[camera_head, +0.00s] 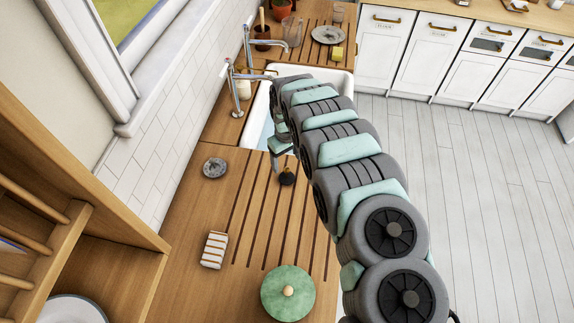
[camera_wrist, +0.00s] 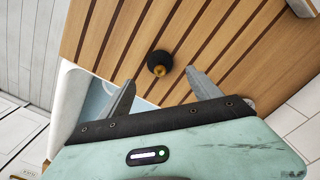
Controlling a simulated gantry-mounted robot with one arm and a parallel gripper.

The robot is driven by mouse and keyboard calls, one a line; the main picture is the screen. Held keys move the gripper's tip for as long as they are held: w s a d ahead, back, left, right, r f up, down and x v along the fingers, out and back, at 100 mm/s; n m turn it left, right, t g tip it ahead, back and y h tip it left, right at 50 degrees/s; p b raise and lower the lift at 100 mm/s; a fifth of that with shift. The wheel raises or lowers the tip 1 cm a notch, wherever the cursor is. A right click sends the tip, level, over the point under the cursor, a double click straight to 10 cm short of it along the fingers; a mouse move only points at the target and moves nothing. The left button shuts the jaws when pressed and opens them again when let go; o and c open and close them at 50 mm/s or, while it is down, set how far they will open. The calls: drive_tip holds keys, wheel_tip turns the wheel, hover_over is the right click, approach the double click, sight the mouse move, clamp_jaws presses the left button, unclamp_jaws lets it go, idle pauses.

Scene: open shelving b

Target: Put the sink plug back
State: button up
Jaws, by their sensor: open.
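The sink plug (camera_head: 287,178) is a small black round piece with a brass-coloured knob. It rests on the grooved wooden drainboard just in front of the sink. In the wrist view the plug (camera_wrist: 160,63) lies on the grooved wood, ahead of and between my spread fingers. My gripper (camera_head: 283,150) is near the sink's front edge, close to the plug; it also shows in the wrist view (camera_wrist: 162,88), open and empty. The white sink (camera_head: 345,82) is mostly hidden behind my arm, and its drain hole is not visible.
Two chrome taps (camera_head: 236,88) stand along the wall side of the sink. A grey round dish (camera_head: 215,167), a striped cloth (camera_head: 214,250) and a green lidded pot (camera_head: 288,292) sit on the counter. A wooden shelf (camera_head: 90,220) stands at left. The drainboard around the plug is clear.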

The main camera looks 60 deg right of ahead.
sight(287, 169)
drive_tip(key=shift+r, duration=1.7)
